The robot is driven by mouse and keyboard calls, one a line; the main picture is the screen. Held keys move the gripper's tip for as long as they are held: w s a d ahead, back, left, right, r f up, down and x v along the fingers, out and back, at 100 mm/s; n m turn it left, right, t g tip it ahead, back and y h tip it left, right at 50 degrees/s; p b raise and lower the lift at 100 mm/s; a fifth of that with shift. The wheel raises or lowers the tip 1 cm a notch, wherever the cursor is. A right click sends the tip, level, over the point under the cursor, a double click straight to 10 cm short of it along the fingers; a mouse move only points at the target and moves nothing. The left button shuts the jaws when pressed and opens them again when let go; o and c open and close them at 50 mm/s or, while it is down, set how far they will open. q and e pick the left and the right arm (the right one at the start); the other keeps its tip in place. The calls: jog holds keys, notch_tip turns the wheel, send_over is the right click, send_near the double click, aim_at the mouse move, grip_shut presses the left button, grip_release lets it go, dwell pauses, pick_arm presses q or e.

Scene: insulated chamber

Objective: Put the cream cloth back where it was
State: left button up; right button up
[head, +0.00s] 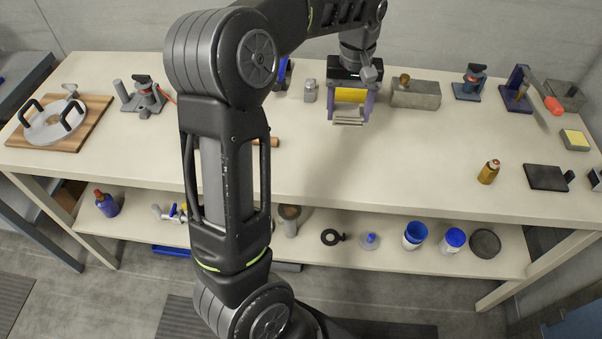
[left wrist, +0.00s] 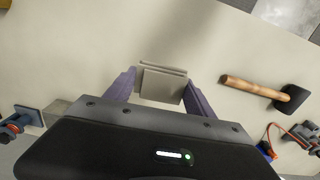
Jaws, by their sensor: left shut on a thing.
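The cream cloth (head: 348,117) is a small folded, greyish-cream flat bundle. In the left wrist view the cloth (left wrist: 162,84) lies between the two purple fingers. My left gripper (head: 349,112) points down over the back middle of the pale table (head: 400,150) and is shut on the cloth. In the left wrist view my left gripper (left wrist: 162,90) has a finger against each side of the cloth. I cannot tell whether the cloth touches the table. My right gripper is not in view.
A grey block (head: 418,96) stands just right of the gripper, and a small metal weight (head: 310,90) left of it. A wooden-handled mallet (left wrist: 255,88) lies nearby. An amber bottle (head: 488,172) stands at front right. The table's middle right is clear.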

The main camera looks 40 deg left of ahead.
pick_arm(q)
jog(key=shift+s+a+f, duration=0.15)
jog(key=shift+s, duration=0.45)
jog(key=shift+s+a+f, duration=0.15)
jog(key=shift+s, duration=0.4)
jog(key=shift+w, duration=0.2)
jog(key=shift+s+f, duration=0.1)
jog(key=shift+f, duration=0.2)
send_over(336, 155)
notch_tip(336, 155, down, 6)
jog(key=shift+a+r+p, duration=0.1)
jog(key=shift+r+p, duration=0.05)
jog(key=shift+p, duration=0.15)
jog(key=shift+f, duration=1.85)
jog(key=shift+f, duration=0.1)
jog(key=o, duration=1.3)
